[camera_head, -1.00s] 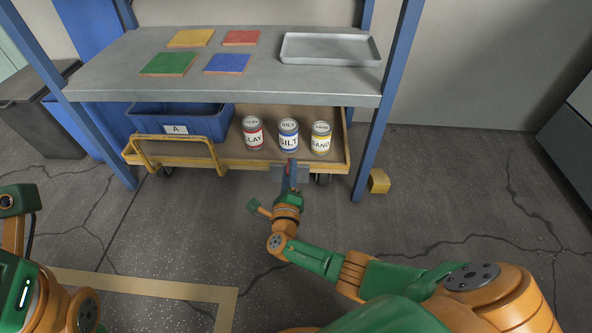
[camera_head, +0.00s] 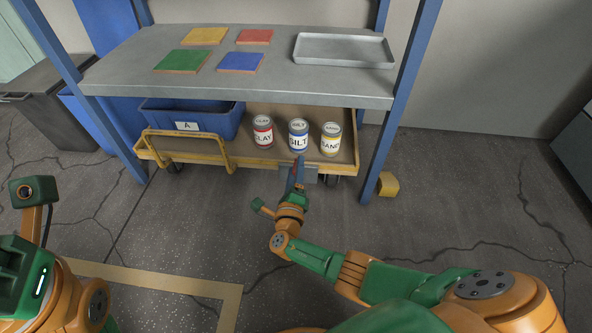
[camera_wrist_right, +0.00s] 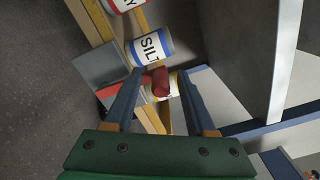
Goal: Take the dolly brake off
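The dolly (camera_head: 213,161) is a low wooden deck with a yellow frame and yellow handle, under the bench. A red brake lever (camera_wrist_right: 160,83) stands at its front edge, beside a grey plate (camera_wrist_right: 95,65) that also shows in the head view (camera_head: 312,175). My right gripper (camera_head: 298,166) reaches to the dolly's front edge, below the SILT can. In the wrist view its two blue fingers (camera_wrist_right: 160,72) are spread, with the red lever between them and a gap visible. In the head view the fingers mostly hide the lever. Only my left wrist shows; its fingers are out of sight.
The bench top (camera_head: 250,88) is above, with a blue leg (camera_head: 393,130) at right. A yellow block (camera_head: 388,184) lies beside that leg.

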